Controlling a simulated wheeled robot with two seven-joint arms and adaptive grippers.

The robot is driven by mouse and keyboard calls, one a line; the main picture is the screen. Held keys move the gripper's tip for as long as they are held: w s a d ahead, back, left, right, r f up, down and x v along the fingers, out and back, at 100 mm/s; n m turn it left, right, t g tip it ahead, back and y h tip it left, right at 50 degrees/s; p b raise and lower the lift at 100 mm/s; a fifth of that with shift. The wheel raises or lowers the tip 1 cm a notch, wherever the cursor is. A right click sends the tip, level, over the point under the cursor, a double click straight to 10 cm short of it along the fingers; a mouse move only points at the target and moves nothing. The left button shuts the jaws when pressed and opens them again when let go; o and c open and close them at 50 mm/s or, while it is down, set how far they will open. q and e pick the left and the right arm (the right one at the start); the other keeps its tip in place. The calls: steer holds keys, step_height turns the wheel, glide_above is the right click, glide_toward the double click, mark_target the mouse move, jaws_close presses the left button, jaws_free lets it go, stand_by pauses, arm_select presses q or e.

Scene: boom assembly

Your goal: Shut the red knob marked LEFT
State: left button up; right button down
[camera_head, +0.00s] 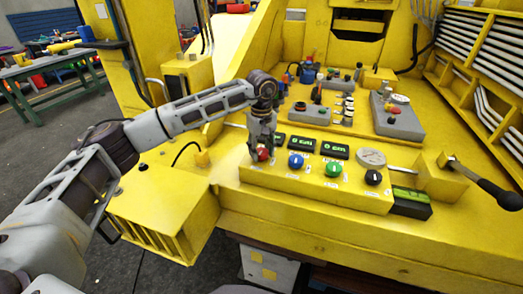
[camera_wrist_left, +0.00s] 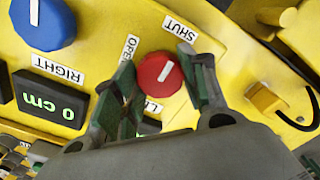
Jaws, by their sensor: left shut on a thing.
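The red knob (camera_head: 263,155) sits at the left end of the yellow control panel (camera_head: 315,181). In the left wrist view the red knob (camera_wrist_left: 160,75) has a white line slanting up and right, roughly toward the SHUT label (camera_wrist_left: 181,31). The OPEN label (camera_wrist_left: 131,48) lies to its upper left. A label below the knob is mostly covered by a finger. My left gripper (camera_head: 262,146) comes down from above, and in the wrist view its fingers (camera_wrist_left: 157,62) are shut on the knob from both sides. My right gripper is out of view.
A blue knob (camera_head: 296,161), a green knob (camera_head: 333,169) and a black knob (camera_head: 373,177) line up to the right. Digital displays (camera_head: 335,150) stand behind them. A black-handled lever (camera_head: 497,192) juts out at the right. A yellow connector (camera_wrist_left: 265,100) with a black cable is near the gripper.

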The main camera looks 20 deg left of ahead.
mark_target(262, 151)
arm_select(q)
steer(key=o, duration=0.6)
steer(key=shift+r, duration=0.1)
steer(key=o, duration=0.4)
steer(key=shift+o, duration=0.2)
step_height(262, 151, up, 12)
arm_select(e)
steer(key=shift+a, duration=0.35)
